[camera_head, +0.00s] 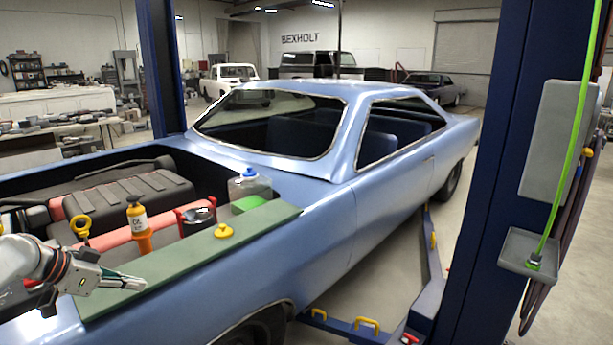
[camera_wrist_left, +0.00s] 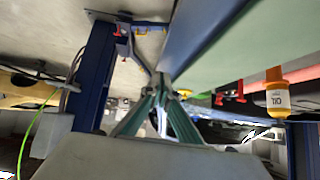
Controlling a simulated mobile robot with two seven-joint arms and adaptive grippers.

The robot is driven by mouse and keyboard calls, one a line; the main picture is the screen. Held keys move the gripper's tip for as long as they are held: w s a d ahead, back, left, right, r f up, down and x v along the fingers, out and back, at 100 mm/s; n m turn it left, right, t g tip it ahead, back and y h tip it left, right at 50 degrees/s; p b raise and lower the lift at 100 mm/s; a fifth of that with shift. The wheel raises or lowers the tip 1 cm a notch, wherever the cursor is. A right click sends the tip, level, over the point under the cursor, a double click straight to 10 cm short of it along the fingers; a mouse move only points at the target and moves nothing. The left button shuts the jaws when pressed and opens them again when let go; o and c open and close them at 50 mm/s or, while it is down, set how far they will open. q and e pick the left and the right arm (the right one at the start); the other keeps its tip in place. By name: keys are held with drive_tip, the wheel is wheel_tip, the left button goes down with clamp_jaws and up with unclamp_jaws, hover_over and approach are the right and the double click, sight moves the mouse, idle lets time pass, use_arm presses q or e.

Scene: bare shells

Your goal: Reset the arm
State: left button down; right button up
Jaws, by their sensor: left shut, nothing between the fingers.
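My left gripper (camera_head: 137,281) reaches in from the left edge in the head view, above the green mat (camera_head: 190,262) on the blue car's fender. Its fingers are shut with nothing between them. The shut fingers also show in the left wrist view (camera_wrist_left: 162,84), where the picture appears upside down. My right gripper is in neither view.
An orange-capped oil bottle (camera_head: 138,222), a yellow cap (camera_head: 223,231), a red-handled item (camera_head: 196,219) and a clear reservoir (camera_head: 249,187) are near the mat. The blue car (camera_head: 330,220) fills the middle. A blue lift post (camera_head: 503,170) stands right.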

use_arm(q)
drive_tip(key=s+d+f, duration=0.3)
drive_tip(key=d+f, duration=0.2)
drive_tip(key=f, duration=0.3)
drive_tip(key=s+d+f+n, duration=0.1)
drive_tip(key=s+d+f, duration=0.25)
drive_tip(key=f, duration=0.35)
drive_tip(key=s+d+f, duration=0.2)
drive_tip(key=d+f, duration=0.3)
drive_tip(key=f, duration=0.3)
drive_tip(key=s+d+f+t+y, duration=0.1)
drive_tip(key=s+d+f, duration=0.1)
drive_tip(key=s, duration=0.5)
drive_tip(key=s+d+f+n+t+y, duration=0.1)
drive_tip(key=s+d+f, duration=0.2)
drive_tip(key=s, duration=0.4)
drive_tip(key=s+d+f+n+t+y, duration=0.1)
drive_tip(key=s+d+f, duration=0.2)
drive_tip(key=s, duration=0.4)
drive_tip(key=shift+d+f, duration=0.25)
